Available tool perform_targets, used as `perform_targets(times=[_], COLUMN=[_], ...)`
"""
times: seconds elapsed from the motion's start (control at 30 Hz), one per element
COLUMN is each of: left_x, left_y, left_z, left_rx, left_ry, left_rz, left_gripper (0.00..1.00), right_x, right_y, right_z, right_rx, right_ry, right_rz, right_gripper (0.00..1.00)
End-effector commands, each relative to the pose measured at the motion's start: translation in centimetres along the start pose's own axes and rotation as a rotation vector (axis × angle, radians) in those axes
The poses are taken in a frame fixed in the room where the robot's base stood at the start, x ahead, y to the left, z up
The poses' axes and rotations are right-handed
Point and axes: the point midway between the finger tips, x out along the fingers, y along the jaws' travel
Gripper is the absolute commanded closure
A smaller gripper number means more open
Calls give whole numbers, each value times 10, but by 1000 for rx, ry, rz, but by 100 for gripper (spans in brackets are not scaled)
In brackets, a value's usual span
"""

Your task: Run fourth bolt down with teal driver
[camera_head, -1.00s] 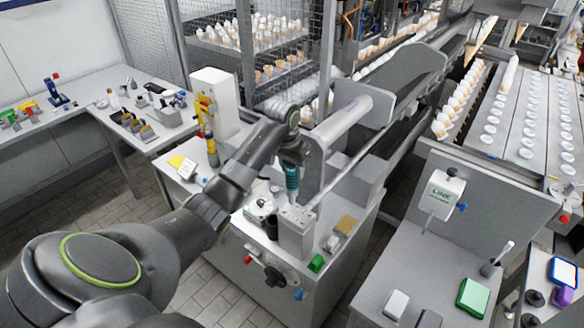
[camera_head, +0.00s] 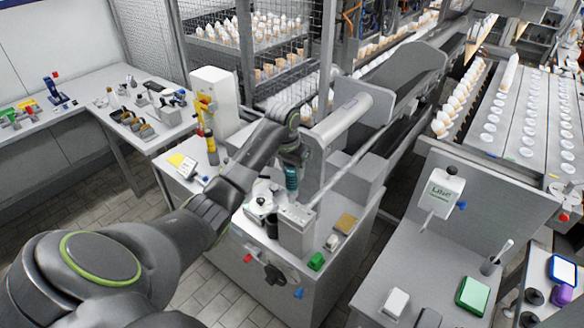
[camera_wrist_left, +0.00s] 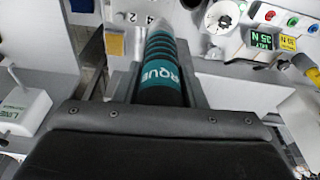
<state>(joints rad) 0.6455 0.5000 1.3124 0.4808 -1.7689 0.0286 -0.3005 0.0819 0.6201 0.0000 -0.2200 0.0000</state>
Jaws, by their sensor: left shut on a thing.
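The teal driver (camera_head: 291,178) is upright over the grey machine table, close to the top of a grey block (camera_head: 296,228). My left gripper (camera_head: 291,160) is shut on its upper part. In the left wrist view the driver (camera_wrist_left: 158,65) shows as a ribbed teal and black barrel between the two fingers (camera_wrist_left: 160,88), with white lettering. The bolts and the driver's tip cannot be made out, so contact cannot be told. My right gripper is not in view.
A white round dial (camera_wrist_left: 222,17) is beside the driver in the wrist view. A black cylinder (camera_head: 271,225) stands left of the block. A green block (camera_head: 316,261) and a tan pad (camera_head: 346,223) lie to its right. A large grey tube (camera_head: 343,118) is close behind the gripper.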

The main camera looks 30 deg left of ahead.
Motion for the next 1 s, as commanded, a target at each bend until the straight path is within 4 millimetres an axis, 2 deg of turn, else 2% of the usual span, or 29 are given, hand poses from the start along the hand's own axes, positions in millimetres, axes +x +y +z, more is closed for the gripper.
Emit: perform_targets(times=[1.0], left_x=[10], left_y=[0], left_z=[2], left_rx=[0], left_ry=[-1], left_rz=[1], left_gripper=[100], right_x=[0], right_y=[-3], right_z=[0], right_rx=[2], right_ry=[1], right_rz=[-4], right_gripper=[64])
